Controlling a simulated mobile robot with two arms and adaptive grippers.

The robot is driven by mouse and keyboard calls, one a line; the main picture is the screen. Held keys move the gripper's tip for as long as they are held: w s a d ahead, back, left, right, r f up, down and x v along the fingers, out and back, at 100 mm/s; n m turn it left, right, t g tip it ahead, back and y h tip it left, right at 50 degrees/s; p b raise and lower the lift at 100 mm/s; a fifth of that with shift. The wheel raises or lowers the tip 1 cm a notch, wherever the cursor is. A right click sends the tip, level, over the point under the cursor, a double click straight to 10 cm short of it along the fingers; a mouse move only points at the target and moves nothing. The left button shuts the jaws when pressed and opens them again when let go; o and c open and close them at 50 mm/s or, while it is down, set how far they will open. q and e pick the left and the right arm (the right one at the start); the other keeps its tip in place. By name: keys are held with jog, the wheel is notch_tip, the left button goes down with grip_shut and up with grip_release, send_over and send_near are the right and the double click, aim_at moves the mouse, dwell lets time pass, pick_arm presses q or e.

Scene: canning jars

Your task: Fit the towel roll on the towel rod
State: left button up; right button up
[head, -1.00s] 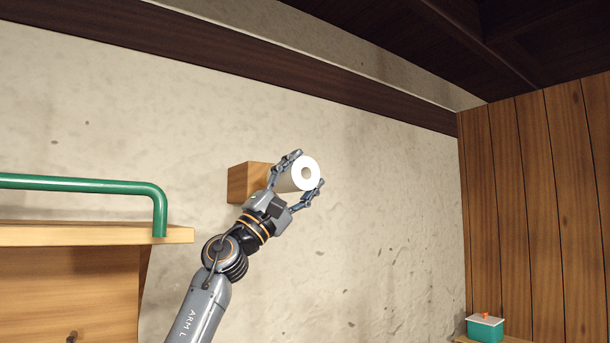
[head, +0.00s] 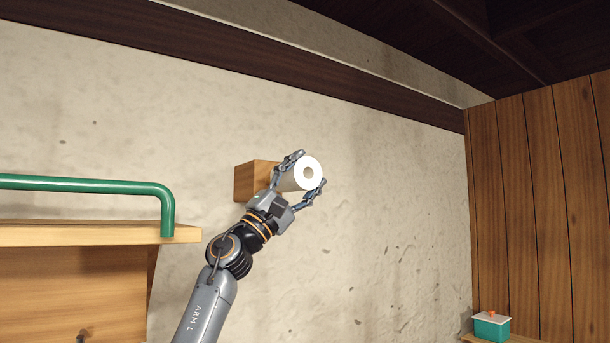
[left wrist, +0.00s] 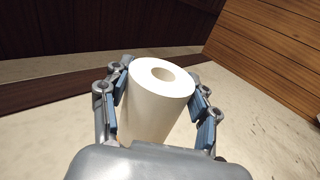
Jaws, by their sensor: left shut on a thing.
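The white towel roll (head: 308,173) is in the head view, in front of the wall, with its open core facing me. My left gripper (head: 306,178) is shut on it, one finger on each side. In the left wrist view the towel roll (left wrist: 158,95) stands between the blue finger pads (left wrist: 160,112), its core hole at the top. A wooden block (head: 254,180) on the wall is just left of and behind the roll. I cannot make out the towel rod; whether it is inside the roll is hidden. My right gripper is not in view.
A green rail (head: 90,184) runs above a wooden shelf (head: 100,234) at the left. A teal box (head: 491,327) with a pale lid stands low at the right, near the plank wall (head: 535,205). The plaster wall around the roll is bare.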

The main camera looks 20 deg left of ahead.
pick_arm(q)
jog(key=shift+a, duration=0.1)
dwell(0.3)
jog(key=shift+w+a+p, duration=0.9)
jog(key=shift+a, duration=0.2)
jog(key=shift+w+a+r, duration=0.1)
dwell(0.7)
jog(key=shift+w+a+p, duration=0.1)
jog(key=shift+p, duration=0.2)
jog(key=shift+w+a+p, duration=0.7)
jog(key=shift+a+p, duration=0.15)
jog(key=shift+p, duration=0.1)
jog(key=shift+a, duration=0.1)
jog(key=shift+w+a, duration=0.1)
dwell(0.5)
jog(key=shift+w+a+p, duration=0.3)
jog(key=shift+a+p, duration=0.1)
jog(key=shift+p, duration=0.3)
